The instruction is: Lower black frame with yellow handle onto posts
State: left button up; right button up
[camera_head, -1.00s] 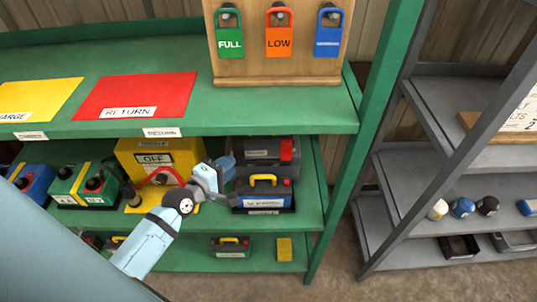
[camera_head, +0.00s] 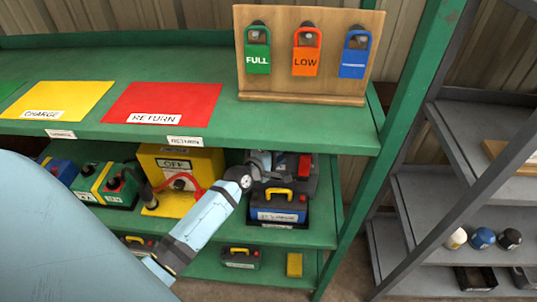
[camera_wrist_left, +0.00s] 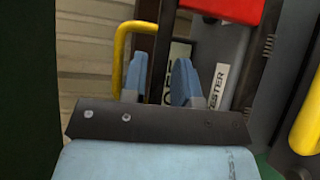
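My left gripper (camera_head: 262,163) is at the grey tester unit with a red part (camera_head: 304,166), on the middle green shelf behind a blue battery with yellow handle (camera_head: 277,212). In the left wrist view the blue fingers (camera_wrist_left: 162,82) stand apart. A dark bar (camera_wrist_left: 167,35), apparently of the black frame, runs between them. A yellow handle (camera_wrist_left: 121,58) bends round just outside the left finger and passes behind it. I see no firm contact. The posts cannot be made out. My right gripper is not in view.
The upper green shelf (camera_head: 80,70) hangs close above. A green upright (camera_head: 392,150) bounds the right side; a grey rack (camera_head: 420,205) is beyond.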

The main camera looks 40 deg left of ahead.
pick_arm(q)
jog(key=shift+w+f, duration=0.1)
jog(key=shift+w, duration=0.35)
grip_shut()
jog(key=shift+c, duration=1.8)
grip_release()
jog(key=shift+s+d+p, duration=0.6)
jog(key=shift+s+p, duration=0.05)
jog(key=shift+s, duration=0.3)
